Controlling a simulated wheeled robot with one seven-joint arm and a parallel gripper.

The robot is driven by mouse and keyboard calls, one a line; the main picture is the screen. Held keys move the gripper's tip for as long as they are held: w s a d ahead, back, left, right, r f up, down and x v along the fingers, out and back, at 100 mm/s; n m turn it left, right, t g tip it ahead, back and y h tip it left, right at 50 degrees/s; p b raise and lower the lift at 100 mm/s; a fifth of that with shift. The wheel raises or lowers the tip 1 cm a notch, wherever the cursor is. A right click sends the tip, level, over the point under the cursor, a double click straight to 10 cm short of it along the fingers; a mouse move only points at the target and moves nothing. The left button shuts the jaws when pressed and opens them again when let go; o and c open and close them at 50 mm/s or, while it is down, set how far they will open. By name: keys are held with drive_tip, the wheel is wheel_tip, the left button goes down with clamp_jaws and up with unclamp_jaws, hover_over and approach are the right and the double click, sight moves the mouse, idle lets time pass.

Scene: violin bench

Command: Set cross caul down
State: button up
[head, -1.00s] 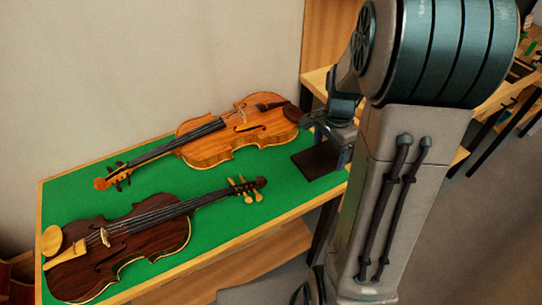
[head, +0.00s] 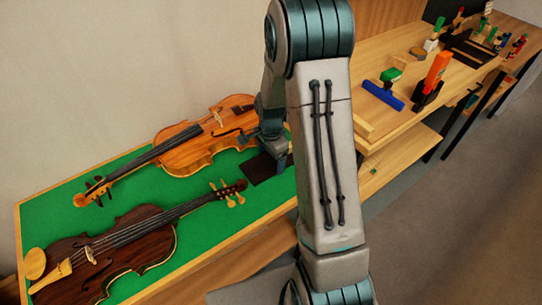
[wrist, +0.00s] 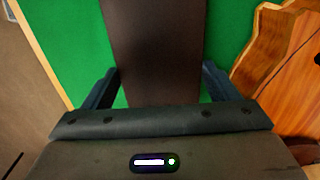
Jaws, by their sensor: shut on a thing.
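The cross caul, a dark brown flat board (head: 264,169), is at the right end of the green mat, close to the two violins. My gripper (head: 270,142) is over it, partly hidden by my arm. In the wrist view the caul (wrist: 152,50) runs between the two fingers (wrist: 160,88), and the gripper is shut on it. Green mat shows on both sides of the caul. I cannot tell whether its underside touches the mat.
An orange violin (head: 190,145) lies just left of the gripper. A dark violin (head: 110,255) lies nearer the front. The green mat (head: 70,205) is clear between them. A wooden bench (head: 385,125) with a blue tool (head: 383,95) and an orange tool (head: 436,72) stands right.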

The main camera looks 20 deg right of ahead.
drive_tip(key=shift+f, duration=0.2)
drive_tip(key=shift+f, duration=0.15)
drive_tip(key=o, duration=1)
drive_tip(key=shift+r, duration=0.2)
